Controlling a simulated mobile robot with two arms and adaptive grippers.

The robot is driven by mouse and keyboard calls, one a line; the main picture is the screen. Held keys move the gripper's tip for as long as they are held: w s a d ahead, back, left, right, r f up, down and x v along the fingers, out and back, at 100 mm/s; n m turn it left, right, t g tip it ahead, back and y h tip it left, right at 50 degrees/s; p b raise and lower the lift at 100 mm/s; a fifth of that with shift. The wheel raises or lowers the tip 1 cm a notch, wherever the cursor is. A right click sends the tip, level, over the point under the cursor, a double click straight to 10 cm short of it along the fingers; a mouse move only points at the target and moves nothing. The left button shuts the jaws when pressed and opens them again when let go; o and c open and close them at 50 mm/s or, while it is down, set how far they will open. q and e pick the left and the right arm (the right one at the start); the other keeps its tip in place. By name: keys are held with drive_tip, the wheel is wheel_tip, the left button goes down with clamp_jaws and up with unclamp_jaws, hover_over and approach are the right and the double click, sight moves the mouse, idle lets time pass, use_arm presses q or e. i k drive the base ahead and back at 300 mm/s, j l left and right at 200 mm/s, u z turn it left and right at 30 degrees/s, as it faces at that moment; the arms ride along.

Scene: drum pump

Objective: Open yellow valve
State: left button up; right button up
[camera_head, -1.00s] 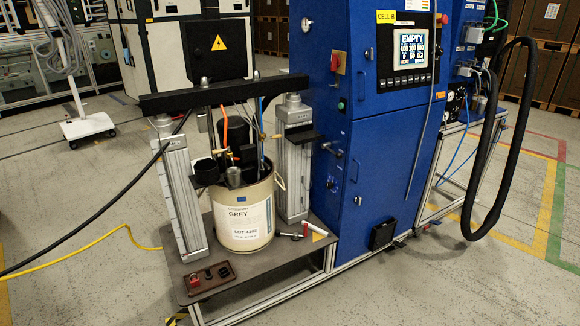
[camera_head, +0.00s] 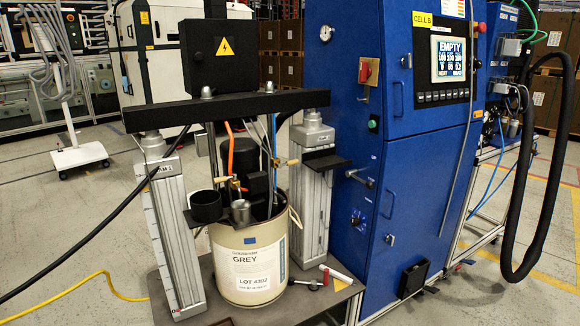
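A small yellowish brass valve-like fitting (camera_head: 234,183) sits above the drum, by the orange hose. Another brass-coloured fitting (camera_head: 288,162) points towards the right column. They are too small to tell which is the yellow valve or how its handle is set. Neither of my grippers is in view.
Grey columns (camera_head: 171,230) flank the drum. A blue cabinet (camera_head: 425,180) with a screen reading EMPTY stands to the right. Small tools (camera_head: 325,279) lie beside the drum.

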sight(291, 162)
drive_tip(key=i+l+z, duration=0.2)
drive_tip(key=i, duration=0.2)
drive_tip(key=i+l+z, duration=0.2)
drive_tip(key=i+l, duration=0.1)
drive_tip(key=i, duration=0.1)
